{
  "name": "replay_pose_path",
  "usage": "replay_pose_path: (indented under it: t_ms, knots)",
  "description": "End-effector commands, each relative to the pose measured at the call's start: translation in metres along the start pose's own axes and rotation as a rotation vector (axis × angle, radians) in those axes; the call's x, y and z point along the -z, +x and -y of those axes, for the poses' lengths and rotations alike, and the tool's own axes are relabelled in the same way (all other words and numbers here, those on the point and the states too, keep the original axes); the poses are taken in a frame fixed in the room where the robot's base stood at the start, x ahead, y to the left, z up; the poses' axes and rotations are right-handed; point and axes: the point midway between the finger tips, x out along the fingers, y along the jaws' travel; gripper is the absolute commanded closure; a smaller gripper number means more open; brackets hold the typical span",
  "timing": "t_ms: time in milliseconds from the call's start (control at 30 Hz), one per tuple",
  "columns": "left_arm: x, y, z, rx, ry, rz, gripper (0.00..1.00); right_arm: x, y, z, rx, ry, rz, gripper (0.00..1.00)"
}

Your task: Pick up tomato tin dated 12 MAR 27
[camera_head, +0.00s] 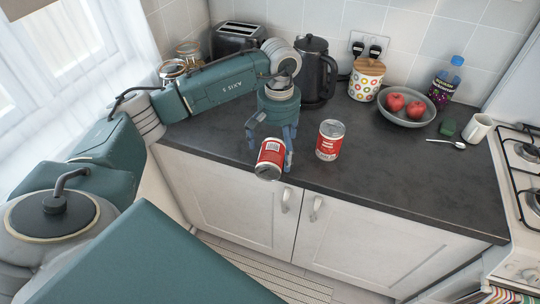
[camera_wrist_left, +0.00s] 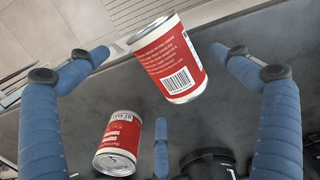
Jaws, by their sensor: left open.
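A red and white tin (camera_head: 270,160) is tilted at the counter's front edge, between the spread fingers of my left gripper (camera_head: 273,152). In the left wrist view this tin (camera_wrist_left: 168,60) shows a barcode and small print, with no readable date. I see a gap to the finger on each side; what supports it is unclear. A second red and white tin (camera_head: 330,141) stands upright on the counter, right of the gripper. In the left wrist view this tin (camera_wrist_left: 118,143) shows a printed date patch, too small to read surely. My left gripper is open. My right gripper is out of view.
The dark counter (camera_head: 400,170) is clear right of the upright tin. Behind stand a kettle (camera_head: 315,72), a toaster (camera_head: 238,40) and a dotted jar (camera_head: 367,80). Farther right are a fruit bowl (camera_head: 408,120), a bottle (camera_head: 446,82), a mug (camera_head: 478,128) and a stove (camera_head: 522,165).

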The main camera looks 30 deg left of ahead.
Motion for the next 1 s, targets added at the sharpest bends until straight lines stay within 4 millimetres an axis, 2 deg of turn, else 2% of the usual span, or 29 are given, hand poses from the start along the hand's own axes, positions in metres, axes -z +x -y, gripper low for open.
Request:
replay_pose_path:
  t_ms: [167,300,500,733,1000]
  knots:
    - [-0.002,0.011,0.002,0.001,-0.001,0.004,0.00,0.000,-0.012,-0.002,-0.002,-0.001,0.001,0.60]
    - [-0.003,0.032,0.006,0.003,-0.002,0.005,0.00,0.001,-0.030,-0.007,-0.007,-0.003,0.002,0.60]
    - [-0.001,0.054,0.005,0.000,-0.001,0.001,0.00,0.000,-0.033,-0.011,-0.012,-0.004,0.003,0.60]
    - [-0.001,0.057,0.005,0.000,-0.001,0.000,0.00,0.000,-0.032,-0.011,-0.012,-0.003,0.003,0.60]
    - [-0.001,0.056,0.005,0.000,-0.001,-0.001,0.54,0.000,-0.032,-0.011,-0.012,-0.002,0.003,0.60]
